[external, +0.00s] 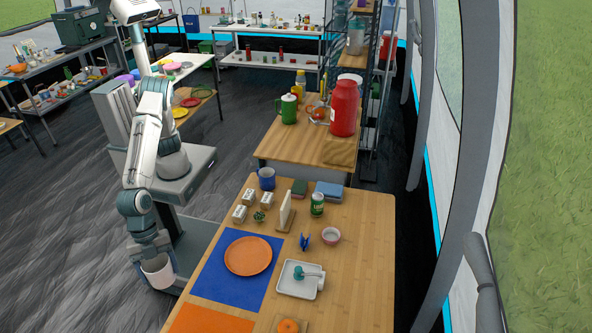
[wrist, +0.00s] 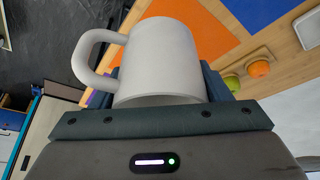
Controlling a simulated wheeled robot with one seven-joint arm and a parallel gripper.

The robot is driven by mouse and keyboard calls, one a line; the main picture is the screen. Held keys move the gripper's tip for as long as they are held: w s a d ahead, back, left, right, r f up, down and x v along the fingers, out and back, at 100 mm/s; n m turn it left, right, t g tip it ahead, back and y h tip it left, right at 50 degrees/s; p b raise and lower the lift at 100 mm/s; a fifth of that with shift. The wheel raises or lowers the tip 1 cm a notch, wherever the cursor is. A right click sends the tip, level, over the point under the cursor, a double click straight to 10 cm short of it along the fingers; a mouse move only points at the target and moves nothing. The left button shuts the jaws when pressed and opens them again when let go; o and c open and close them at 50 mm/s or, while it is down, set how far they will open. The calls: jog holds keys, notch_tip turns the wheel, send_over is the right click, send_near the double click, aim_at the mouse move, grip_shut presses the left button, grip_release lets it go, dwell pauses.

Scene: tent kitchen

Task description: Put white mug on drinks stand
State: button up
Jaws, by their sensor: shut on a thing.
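The white mug (wrist: 160,58) is held in my gripper (wrist: 160,92). In the wrist view its handle points left and its far end points up the picture. In the external view the mug (external: 157,272) hangs below my gripper (external: 152,250), at the left side of the front wooden table and apart from its top. My gripper is shut on the mug; the fingers are partly hidden by it. I cannot tell for sure which surface is the drinks stand. A wooden table (external: 275,147) behind the front table bears a green pitcher (external: 289,108) and a large red jar (external: 344,107).
The front table (external: 365,265) carries a blue mat with an orange plate (external: 248,256), a white tray (external: 284,284), a blue mug (external: 266,178), a green can (external: 317,204) and small boxes. Its right side is clear. A tall shelf rack (external: 372,80) stands behind the red jar.

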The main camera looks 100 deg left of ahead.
notch_tip(320, 180, up, 8)
jog(key=w+a+f+b, duration=0.3)
jog(key=w+a, duration=1.2)
jog(key=a, duration=0.3)
jog(key=w+a+b, duration=0.2)
jog(key=w+a, duration=0.1)
jog(key=a, duration=0.6)
jog(key=w+a+b, duration=0.1)
jog(key=w+a, duration=0.1)
jog(key=a, duration=0.7)
jog(key=s+a+r+m+g+b, duration=0.1)
jog(key=s+a+m+b, duration=0.3)
jog(key=a, duration=1.4)
jog(key=s+a+r+b, duration=0.15)
jog(key=s+a, duration=0.45)
jog(key=a, duration=1.3)
jog(key=shift+h, duration=0.4)
jog(key=a+f, duration=0.3)
jog(key=f, duration=0.1)
jog(key=a+f, duration=0.4)
jog(key=s+a+f, duration=0.1)
jog(key=a+f, duration=0.3)
jog(key=shift+b, duration=0.4)
jog(key=shift+a+f, duration=0.1)
jog(key=shift+f, duration=1.95)
jog(key=shift+f+b, duration=0.1)
jog(key=shift+b, duration=0.2)
